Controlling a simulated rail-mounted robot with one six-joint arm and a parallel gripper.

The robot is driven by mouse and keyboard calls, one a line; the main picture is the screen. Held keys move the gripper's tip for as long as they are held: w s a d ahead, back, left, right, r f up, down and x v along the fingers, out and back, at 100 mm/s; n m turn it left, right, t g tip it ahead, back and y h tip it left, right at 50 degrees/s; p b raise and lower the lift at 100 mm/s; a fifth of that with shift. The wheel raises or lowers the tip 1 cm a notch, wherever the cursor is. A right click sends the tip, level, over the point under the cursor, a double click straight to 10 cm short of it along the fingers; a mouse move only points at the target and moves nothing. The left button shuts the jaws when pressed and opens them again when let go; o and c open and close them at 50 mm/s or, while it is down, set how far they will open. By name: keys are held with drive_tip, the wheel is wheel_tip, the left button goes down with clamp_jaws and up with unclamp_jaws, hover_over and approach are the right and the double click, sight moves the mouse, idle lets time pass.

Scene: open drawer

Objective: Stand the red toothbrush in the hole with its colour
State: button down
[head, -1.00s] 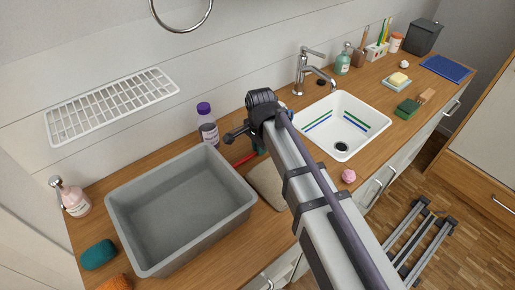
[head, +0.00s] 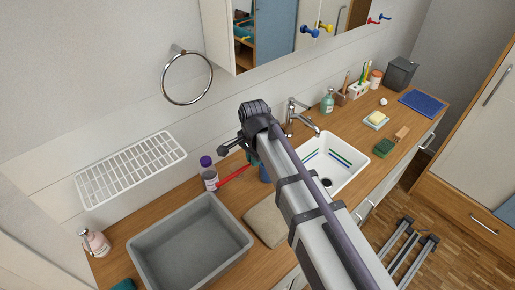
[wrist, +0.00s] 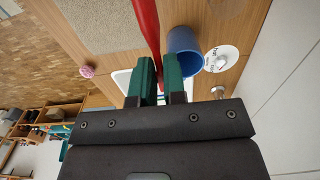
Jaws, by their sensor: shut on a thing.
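The red toothbrush (head: 233,174) shows as a red stick left of my arm's end in the head view. In the wrist view the red toothbrush (wrist: 147,35) runs up from between the green fingertips of my gripper (wrist: 158,75), which is shut on it. My gripper is largely hidden behind my arm in the head view. A white holder (head: 358,92) with several coloured brushes stands at the back of the counter, right of the tap. Its holes and their colours are too small to make out.
A blue cup (wrist: 184,42) stands close beside the toothbrush; part of it shows in the head view (head: 265,174). A purple-capped bottle (head: 208,176), grey basin (head: 190,245) and beige cloth (head: 262,222) are near. The tap (head: 298,115) and sink (head: 348,165) lie between my gripper and the holder.

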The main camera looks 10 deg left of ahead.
sight(255, 195)
drive_tip(key=shift+f, duration=0.55)
drive_tip(key=shift+r+p, duration=0.8)
drive_tip(key=shift+r, duration=0.15)
wheel_tip(255, 195, down, 19)
drive_tip(key=b, duration=1.9)
drive_tip(key=shift+r, duration=0.25)
drive_tip(key=shift+f, duration=0.25)
drive_tip(key=c, duration=1.2)
unclamp_jaws()
drive_tip(key=shift+r, duration=0.1)
wheel_tip(255, 195, up, 12)
drive_tip(key=p, duration=1.2)
drive_tip(key=shift+r, duration=0.15)
